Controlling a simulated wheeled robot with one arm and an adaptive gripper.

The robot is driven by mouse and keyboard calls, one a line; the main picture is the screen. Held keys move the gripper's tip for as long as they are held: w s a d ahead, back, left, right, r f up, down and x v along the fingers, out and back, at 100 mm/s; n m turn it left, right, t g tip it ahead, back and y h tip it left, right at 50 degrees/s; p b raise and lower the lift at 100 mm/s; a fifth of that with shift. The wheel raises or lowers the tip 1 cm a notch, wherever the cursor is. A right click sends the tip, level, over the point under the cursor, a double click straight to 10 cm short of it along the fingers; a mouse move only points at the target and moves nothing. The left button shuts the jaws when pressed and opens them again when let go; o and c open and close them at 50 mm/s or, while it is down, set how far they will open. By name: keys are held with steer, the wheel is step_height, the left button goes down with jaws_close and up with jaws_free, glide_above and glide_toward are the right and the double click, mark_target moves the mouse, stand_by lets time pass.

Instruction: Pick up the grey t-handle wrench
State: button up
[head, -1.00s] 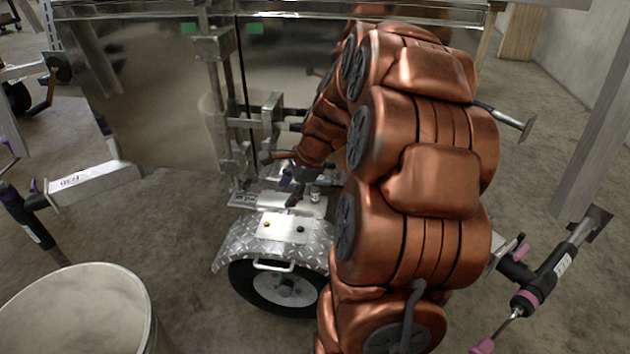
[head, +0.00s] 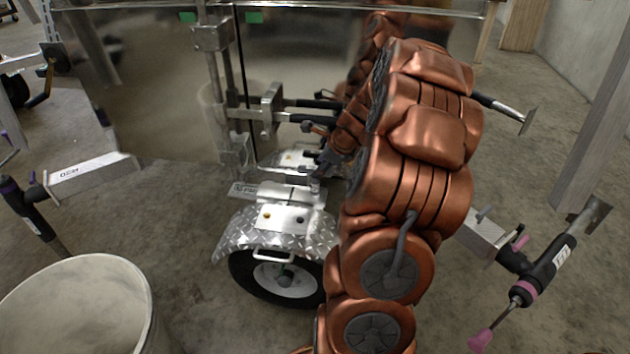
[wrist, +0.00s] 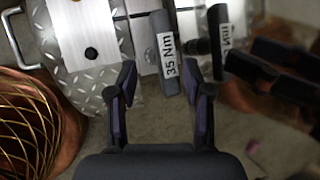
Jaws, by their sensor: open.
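The grey t-handle wrench (wrist: 167,55) shows in the wrist view as a grey handle with a white "35 Nm" label. A dark shaft leaves its right side toward a mirror-like copy of it. My gripper (wrist: 168,80) is open, one finger on each side of the handle's lower end in the wrist view. I cannot tell the height gap.
The diamond-plate fender (head: 236,238) with a looped handle (head: 268,256) covers the wheel (head: 285,280). The polished trailer wall (head: 155,110) stands close behind and mirrors things. A round bin (head: 75,300) stands front left. Handled tools (head: 545,270) stick out at the right.

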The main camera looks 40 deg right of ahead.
mark_target(315, 183)
steer(key=shift+b+x, duration=1.05)
steer(key=shift+x, duration=1.65)
steer(key=shift+d, duration=0.2)
jaws_close()
